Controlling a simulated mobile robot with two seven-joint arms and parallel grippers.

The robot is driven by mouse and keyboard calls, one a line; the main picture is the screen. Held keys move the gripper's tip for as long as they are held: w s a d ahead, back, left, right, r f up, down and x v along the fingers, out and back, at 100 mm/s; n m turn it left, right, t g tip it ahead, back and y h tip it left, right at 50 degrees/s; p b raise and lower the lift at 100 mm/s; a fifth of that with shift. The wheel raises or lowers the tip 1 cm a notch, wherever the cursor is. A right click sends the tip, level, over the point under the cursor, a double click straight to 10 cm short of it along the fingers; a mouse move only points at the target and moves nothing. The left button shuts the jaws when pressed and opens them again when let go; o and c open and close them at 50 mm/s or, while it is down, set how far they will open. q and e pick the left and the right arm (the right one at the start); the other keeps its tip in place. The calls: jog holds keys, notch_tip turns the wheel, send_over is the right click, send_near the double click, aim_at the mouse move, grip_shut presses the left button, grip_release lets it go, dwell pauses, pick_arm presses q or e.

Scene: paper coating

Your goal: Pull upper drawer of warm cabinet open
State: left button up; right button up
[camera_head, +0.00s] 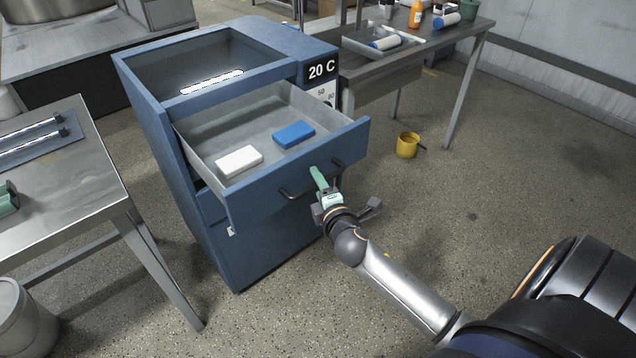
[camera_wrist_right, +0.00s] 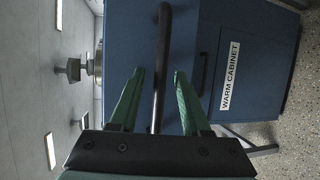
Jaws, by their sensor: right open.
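The blue warm cabinet (camera_head: 262,262) stands in the middle of the head view. Its upper drawer (camera_head: 345,142) is pulled well out, showing a white block (camera_head: 239,161) and a blue block (camera_head: 294,134) inside. A dark bar handle (camera_head: 297,195) runs across the drawer front; it also shows in the right wrist view (camera_wrist_right: 162,60). My right gripper (camera_head: 318,178) is at the drawer front by the handle. In the right wrist view its green fingers (camera_wrist_right: 158,75) are open, one on each side of the handle bar. My left gripper is not in view.
A metal table (camera_head: 90,195) stands close on the left. Another metal table (camera_head: 440,45) with bottles and a tray stands behind on the right. A yellow cup (camera_head: 407,145) is on the floor. The floor right of the cabinet is mostly free.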

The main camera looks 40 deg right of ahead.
jog(key=v, duration=1.2)
jog(key=shift+s+a, duration=0.15)
jog(key=shift+s, duration=0.1)
jog(key=s+a+f+m+g+y+p, duration=0.5)
jog(key=s+a+f+m+y, duration=0.2)
jog(key=s+a+f+m, duration=0.4)
notch_tip(320, 180, down, 5)
jog(key=a+m, duration=0.2)
jog(key=shift+a+r+g, duration=0.25)
jog(key=shift+a+g, duration=0.15)
jog(key=shift+s, duration=0.1)
